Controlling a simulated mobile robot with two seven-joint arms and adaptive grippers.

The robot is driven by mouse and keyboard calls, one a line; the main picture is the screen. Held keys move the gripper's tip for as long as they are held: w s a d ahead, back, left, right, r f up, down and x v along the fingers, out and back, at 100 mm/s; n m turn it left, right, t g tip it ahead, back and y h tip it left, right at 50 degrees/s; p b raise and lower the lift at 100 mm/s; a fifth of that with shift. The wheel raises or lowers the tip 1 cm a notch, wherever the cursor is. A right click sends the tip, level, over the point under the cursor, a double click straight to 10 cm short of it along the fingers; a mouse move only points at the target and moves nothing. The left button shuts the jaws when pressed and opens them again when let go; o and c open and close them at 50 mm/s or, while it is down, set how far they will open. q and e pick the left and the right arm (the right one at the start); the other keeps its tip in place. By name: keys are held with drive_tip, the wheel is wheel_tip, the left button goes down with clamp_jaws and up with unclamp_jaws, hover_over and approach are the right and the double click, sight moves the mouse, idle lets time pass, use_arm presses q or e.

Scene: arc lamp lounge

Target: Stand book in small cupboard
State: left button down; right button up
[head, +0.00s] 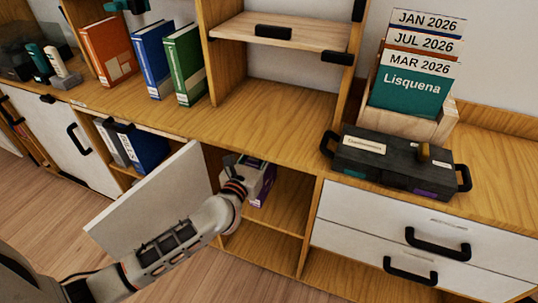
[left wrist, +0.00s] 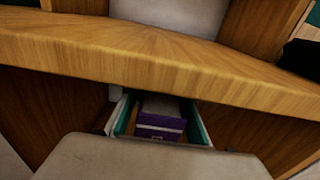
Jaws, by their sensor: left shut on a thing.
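The book (head: 266,183) looks purple and grey in the head view. It is partly inside the open small cupboard (head: 292,190), above an inner shelf, and is partly hidden by my gripper. My left gripper (head: 243,178) is shut on the book at the cupboard's opening, under the countertop. In the left wrist view a purple block with a pale top (left wrist: 160,121) shows below the countertop edge, with teal strips on both sides. The book's lower end is hard to see, so I cannot tell whether it touches the shelf. My right gripper is not in view.
The white cupboard door (head: 145,205) stands open left of the opening, beside my arm. The wooden countertop (head: 225,125) overhangs the gripper. Binders stand in the compartment to the left. White drawers (head: 385,215) are to the right, under a dark toolbox (head: 385,160).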

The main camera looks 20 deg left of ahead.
use_arm(q)
drive_tip(key=w+f+b, duration=0.4)
drive_tip(key=f, duration=0.3)
drive_tip(key=shift+w+b, duration=0.3)
drive_tip(key=shift+w, duration=0.1)
drive_tip(key=c, duration=1.6)
unclamp_jaws()
drive_tip(key=shift+d+f, duration=0.1)
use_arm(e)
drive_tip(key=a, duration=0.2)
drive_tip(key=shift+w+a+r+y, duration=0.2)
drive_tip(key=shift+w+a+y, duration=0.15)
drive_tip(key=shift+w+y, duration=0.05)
